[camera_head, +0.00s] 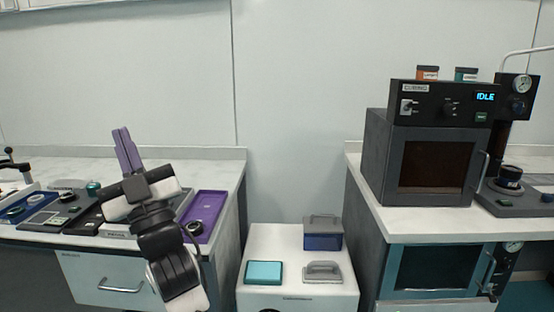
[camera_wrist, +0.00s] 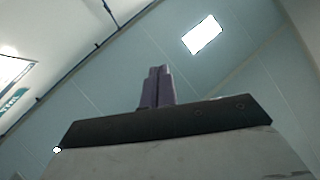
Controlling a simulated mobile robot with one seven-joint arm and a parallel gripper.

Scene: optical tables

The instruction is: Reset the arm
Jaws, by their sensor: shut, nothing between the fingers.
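My gripper (camera_head: 123,143) is raised in front of the left table in the head view, with its purple fingers pointing up and slightly left. The fingers lie side by side with nothing between them. In the wrist view the shut fingers (camera_wrist: 157,88) stand above the dark gripper body, against the wall and ceiling. My arm hides part of the left table and some of the items on it.
A purple tray (camera_head: 222,207) lies on the left table (camera_head: 225,170) beside my arm. A low white cabinet (camera_head: 263,238) holds a teal box (camera_head: 264,272) and a blue-grey box (camera_head: 322,236). An oven (camera_head: 378,160) stands on the right table. Air above the cabinet is clear.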

